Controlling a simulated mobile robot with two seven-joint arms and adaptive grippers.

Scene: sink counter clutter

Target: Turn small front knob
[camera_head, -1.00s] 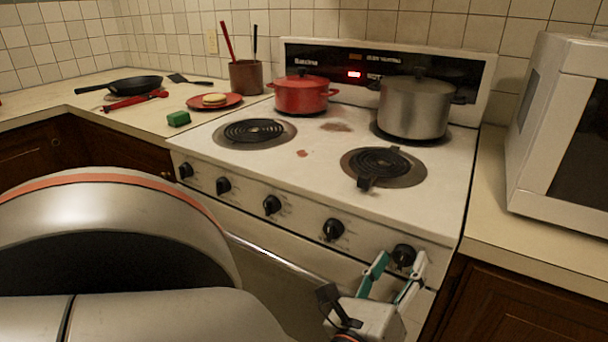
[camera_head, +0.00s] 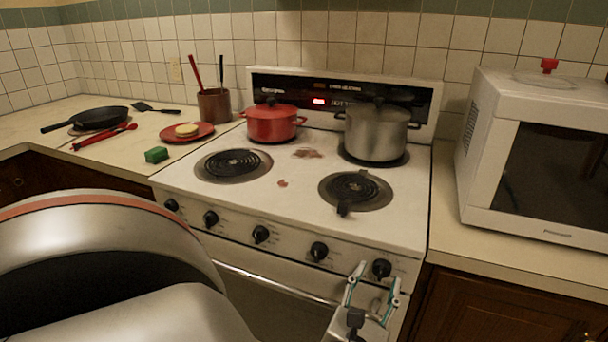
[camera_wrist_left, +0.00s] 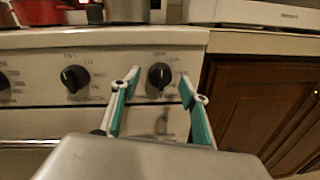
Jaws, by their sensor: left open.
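A row of black knobs runs along the stove's front panel (camera_head: 290,250). The rightmost knob (camera_head: 381,268) also shows in the left wrist view (camera_wrist_left: 160,76). My left gripper (camera_head: 376,278) is open and empty, just in front of this knob. In the left wrist view its two teal-and-grey fingers (camera_wrist_left: 158,79) point forward, with the knob showing between their tips. I cannot tell whether either finger touches it. The neighbouring knob (camera_head: 319,251) is to the left, outside the fingers. My right gripper is not in view.
A red pot (camera_head: 272,124) and a steel pot (camera_head: 376,133) stand on the back burners. A microwave (camera_head: 545,160) stands on the right counter. A pan (camera_head: 100,118), red plate (camera_head: 187,133) and green sponge (camera_head: 156,155) lie on the left counter.

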